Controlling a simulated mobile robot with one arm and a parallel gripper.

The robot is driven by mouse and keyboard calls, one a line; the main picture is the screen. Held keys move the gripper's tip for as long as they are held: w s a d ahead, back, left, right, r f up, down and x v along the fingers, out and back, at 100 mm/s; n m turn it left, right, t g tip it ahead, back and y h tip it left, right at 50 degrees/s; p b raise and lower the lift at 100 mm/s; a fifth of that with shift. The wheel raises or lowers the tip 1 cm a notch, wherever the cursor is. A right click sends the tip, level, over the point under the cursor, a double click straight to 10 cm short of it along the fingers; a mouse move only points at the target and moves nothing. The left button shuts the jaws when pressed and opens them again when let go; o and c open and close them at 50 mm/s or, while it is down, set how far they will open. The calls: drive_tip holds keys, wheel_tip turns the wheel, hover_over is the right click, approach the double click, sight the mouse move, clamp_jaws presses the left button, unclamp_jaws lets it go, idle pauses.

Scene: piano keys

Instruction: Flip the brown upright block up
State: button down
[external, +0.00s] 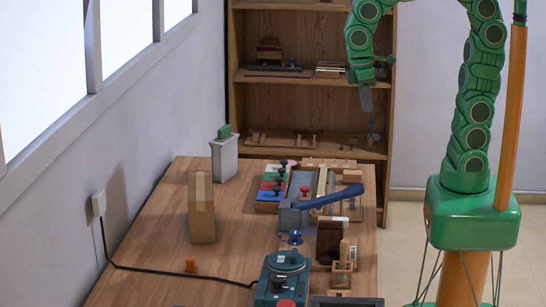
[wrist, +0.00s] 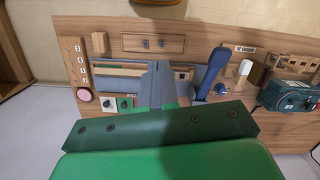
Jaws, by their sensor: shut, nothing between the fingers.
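A dark brown upright block (external: 329,242) stands on the right part of the wooden table in the external view, just in front of the blue lever. A taller light brown box (external: 202,208) with a paler strip stands upright on the table's left side. I cannot tell for certain which of the two the task names. My gripper (external: 366,101) hangs in the air above the table's far end, in front of the shelf, well apart from both. In the wrist view my gripper (wrist: 157,70) points toward the table, its grey fingers together and empty.
A blue lever (external: 330,197) rises from the table and shows in the wrist view (wrist: 209,72). A teal machine (external: 284,277) sits at the near edge. A grey bin (external: 224,160) stands at the far left. A wooden shelf (external: 312,102) stands behind. The table's left middle (external: 150,235) is mostly bare.

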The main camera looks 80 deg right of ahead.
drive_tip(key=w+a+n+h, duration=0.1)
drive_tip(key=w+a+n, duration=0.3)
drive_tip(key=w+a, duration=0.35)
drive_tip(key=n+t+h, duration=0.1)
drive_tip(key=n+h, duration=0.2)
drive_tip(key=n, duration=0.4)
hover_over(337, 231)
drive_tip(key=w+d, duration=0.3)
drive_tip(key=w, duration=0.1)
wheel_tip(337, 231, down, 5)
drive_tip(key=s+a+f+n, duration=0.2)
drive_tip(key=a, duration=0.4)
drive_tip(key=s+a+f+n, duration=0.2)
drive_tip(key=a, duration=0.5)
drive_tip(key=shift+t, duration=0.4)
drive_tip(key=x, duration=0.3)
drive_tip(key=d+x, duration=0.1)
drive_tip(key=x, duration=0.3)
drive_tip(key=d+x, duration=0.1)
drive_tip(key=x, duration=0.3)
drive_tip(key=shift+r, duration=0.4)
drive_tip(key=shift+d, duration=1.1)
